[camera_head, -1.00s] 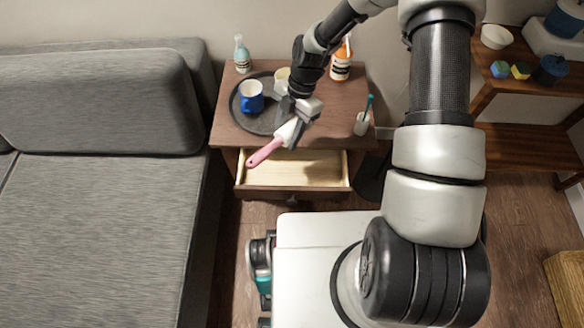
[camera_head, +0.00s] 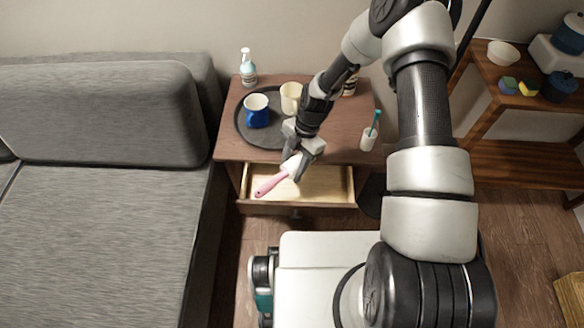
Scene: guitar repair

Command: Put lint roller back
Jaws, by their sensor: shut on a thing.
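The lint roller (camera_head: 272,184) has a pink handle and a white head. My gripper (camera_head: 297,167) is shut on it near the white head, which the fingers partly hide. The handle points down and to the left. The roller appears over the open drawer (camera_head: 325,184) of the brown side table (camera_head: 232,142). I cannot tell how far above the drawer's floor it is. The part of the drawer's pale wooden floor that shows is empty.
On the table stand a dark round tray (camera_head: 246,138) with a blue mug (camera_head: 257,112) and a cream mug (camera_head: 291,98), a spray bottle (camera_head: 248,70), and a white cup (camera_head: 369,139) with a toothbrush. A grey sofa (camera_head: 100,230) is at left, wooden shelves (camera_head: 520,150) at right.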

